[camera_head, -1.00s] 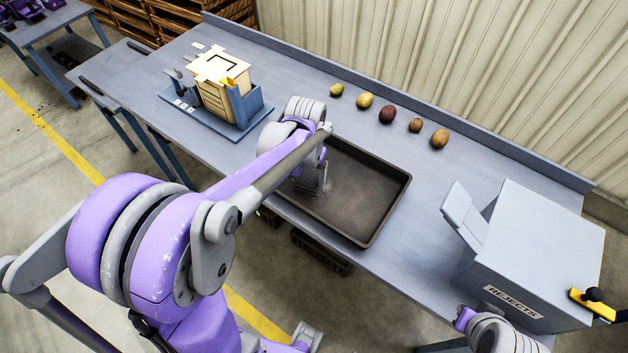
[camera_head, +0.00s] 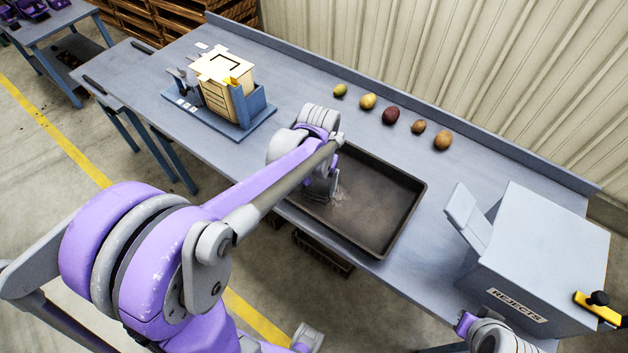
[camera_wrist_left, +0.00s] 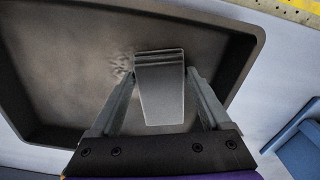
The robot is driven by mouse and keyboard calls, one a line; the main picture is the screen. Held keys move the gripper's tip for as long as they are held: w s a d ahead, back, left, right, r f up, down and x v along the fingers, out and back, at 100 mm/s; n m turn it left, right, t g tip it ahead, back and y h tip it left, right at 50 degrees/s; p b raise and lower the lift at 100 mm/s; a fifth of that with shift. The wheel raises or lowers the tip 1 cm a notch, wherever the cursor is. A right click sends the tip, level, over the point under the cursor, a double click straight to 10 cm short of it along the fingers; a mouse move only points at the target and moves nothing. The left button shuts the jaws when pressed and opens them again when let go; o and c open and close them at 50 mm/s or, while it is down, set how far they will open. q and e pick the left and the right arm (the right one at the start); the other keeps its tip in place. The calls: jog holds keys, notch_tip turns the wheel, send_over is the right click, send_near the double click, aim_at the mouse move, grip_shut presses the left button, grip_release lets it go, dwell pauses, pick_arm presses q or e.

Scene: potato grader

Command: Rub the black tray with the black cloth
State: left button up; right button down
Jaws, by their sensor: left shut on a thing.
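The black tray (camera_head: 408,217) lies on the grey table near its front edge, with a pale dusty mark on its floor. My left gripper (camera_head: 322,190) reaches down into the left part of the tray. In the left wrist view my left gripper (camera_wrist_left: 160,78) is shut on the black cloth (camera_wrist_left: 161,95), which looks like a dark grey folded pad between the fingers. The cloth is at the tray floor beside the pale mark; I cannot tell whether it touches. The tray (camera_wrist_left: 85,135) also fills much of that view. Only part of my right arm shows at bottom right; its gripper is out of view.
A grey REJECTS box (camera_head: 550,240) stands right of the tray. Several potatoes (camera_head: 390,116) lie in a row behind it. A wooden box on a blue stand (camera_head: 258,105) is at the left. The table (camera_head: 330,65) is clear between these.

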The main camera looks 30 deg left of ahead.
pick_arm(q)
jog(key=shift+s, duration=1.05)
jog(key=shift+w+a+r, duration=0.1)
jog(key=shift+w+a, duration=0.05)
jog(key=shift+a, duration=0.8)
jog(key=shift+w+a, duration=0.1)
jog(key=shift+a, duration=0.85)
pick_arm(e)
jog(key=shift+f, duration=0.3)
pick_arm(q)
jog(key=shift+s+d+f, duration=0.1)
jog(key=shift+d+f, duration=0.05)
jog(key=shift+d, duration=0.6)
jog(key=shift+s+d+f, duration=0.1)
jog(key=shift+d, duration=0.65)
jog(key=shift+d+b, duration=0.3)
jog(key=shift+d, duration=0.1)
jog(key=shift+c, duration=0.7)
pick_arm(e)
jog(key=shift+s, duration=0.15)
